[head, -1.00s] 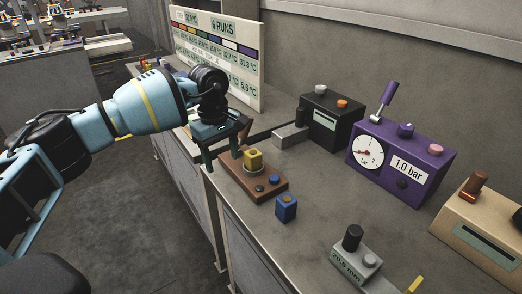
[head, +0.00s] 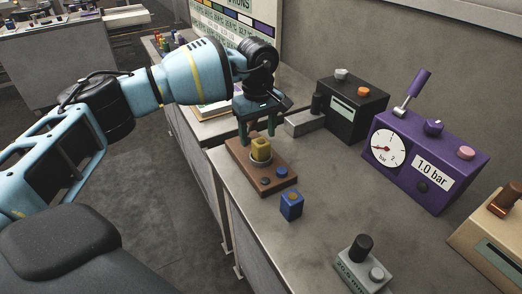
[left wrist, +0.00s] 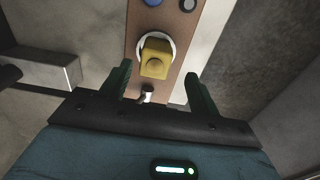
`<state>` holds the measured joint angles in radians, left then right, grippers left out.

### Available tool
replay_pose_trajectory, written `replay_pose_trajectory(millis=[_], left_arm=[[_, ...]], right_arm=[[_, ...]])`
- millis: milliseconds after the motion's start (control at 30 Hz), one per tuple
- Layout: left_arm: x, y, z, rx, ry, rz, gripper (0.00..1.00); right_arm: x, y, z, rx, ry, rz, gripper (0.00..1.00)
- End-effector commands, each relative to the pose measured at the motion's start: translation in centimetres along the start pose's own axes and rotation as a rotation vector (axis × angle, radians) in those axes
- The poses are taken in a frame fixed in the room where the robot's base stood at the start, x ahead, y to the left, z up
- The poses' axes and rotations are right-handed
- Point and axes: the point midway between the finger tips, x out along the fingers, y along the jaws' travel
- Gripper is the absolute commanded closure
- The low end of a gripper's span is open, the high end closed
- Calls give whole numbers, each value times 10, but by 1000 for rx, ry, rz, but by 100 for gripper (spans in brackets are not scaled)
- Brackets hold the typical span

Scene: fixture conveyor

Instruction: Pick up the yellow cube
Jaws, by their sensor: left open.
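The yellow cube (head: 261,147) sits upright in a pale round holder (head: 261,158) on a brown wooden block (head: 262,183) near the counter's edge. My left gripper (head: 258,135) is open, at the far end of the block by the cube. In the left wrist view its fingers (left wrist: 158,85) stand apart, with the cube ahead of and between their tips, not gripped. My right gripper is not in view.
A blue block (head: 291,206) stands in front of the wooden block. A black box (head: 352,108), a purple gauge box (head: 425,160) and a tan box (head: 495,230) line the back. A grey device (head: 362,265) stands in front. Bare counter lies between.

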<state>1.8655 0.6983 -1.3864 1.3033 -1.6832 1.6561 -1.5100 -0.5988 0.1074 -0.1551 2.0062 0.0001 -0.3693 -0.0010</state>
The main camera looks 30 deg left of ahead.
Motion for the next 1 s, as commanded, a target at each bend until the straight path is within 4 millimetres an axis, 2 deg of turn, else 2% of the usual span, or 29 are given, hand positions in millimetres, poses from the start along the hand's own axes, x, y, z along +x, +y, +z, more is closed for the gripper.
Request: replay_pose_trajectory(millis=[400, 700, 1000], left_arm=[[47, 7, 2, 0, 0, -2, 38], [51, 7, 2, 0, 0, 0, 40], [51, 7, 2, 0, 0, 0, 79]], right_arm=[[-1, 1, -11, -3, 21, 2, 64], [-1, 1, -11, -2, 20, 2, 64], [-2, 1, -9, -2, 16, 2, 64]])
